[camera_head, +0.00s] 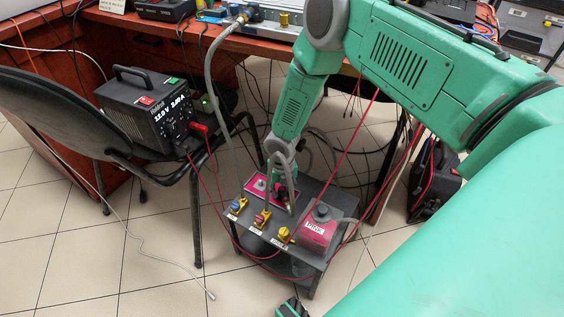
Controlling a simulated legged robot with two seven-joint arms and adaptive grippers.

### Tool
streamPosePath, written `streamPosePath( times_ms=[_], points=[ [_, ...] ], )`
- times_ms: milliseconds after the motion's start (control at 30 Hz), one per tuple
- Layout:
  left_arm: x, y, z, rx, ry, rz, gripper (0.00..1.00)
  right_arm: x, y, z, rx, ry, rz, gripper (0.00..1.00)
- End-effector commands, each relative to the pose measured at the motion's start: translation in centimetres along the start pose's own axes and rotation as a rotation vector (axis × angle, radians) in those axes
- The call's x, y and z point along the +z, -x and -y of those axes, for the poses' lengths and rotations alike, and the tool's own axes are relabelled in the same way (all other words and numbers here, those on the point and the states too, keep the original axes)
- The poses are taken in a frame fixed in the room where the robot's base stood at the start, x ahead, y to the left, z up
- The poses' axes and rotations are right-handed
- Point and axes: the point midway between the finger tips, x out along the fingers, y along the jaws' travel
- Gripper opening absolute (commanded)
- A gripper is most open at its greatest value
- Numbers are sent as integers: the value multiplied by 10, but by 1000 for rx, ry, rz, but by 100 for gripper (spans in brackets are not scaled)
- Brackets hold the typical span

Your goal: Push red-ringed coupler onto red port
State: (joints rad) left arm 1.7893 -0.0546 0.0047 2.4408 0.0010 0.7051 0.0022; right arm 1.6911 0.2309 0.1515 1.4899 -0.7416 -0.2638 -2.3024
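My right gripper (285,194) reaches down from the green arm over the small grey stand. Its dark fingers are among grey hoses, and I cannot tell whether they are open or shut on anything. A yellow port with a reddish ring (262,218) sits in the middle of the stand's front edge, just left of and in front of the fingers. The red-ringed coupler cannot be clearly told apart from this port or the fingers.
A port with a bluish part (238,205) and a bare yellow port (284,235) flank the middle one. A pink box (318,230) stands on the stand's right. A black chair (60,105) holding a power unit (150,108) is at left. Red cables hang around the stand (310,265).

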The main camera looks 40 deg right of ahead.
Motion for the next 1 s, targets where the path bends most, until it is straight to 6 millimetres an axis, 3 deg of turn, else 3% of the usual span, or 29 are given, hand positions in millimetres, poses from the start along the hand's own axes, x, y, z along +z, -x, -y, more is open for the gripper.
streamPosePath(
  times_ms=[33, 67, 533, 1000],
  points=[
    [0, 0, 0, 0, 0, 0, 26, 0, 0, 0, 0, 0, 0, 11],
    [0, 0, 0, 0, 0, 0, 26, 0, 0, 0, 0, 0, 0, 0],
    [0, 2, 0, 0, 0, 0, 26, 0, 3, 0, 0, 0, 0, 0],
    [-1, 21, 0, 0, 0, 0, 26, 1, 26, 0, 0, 0, 1, 0]
  ],
)
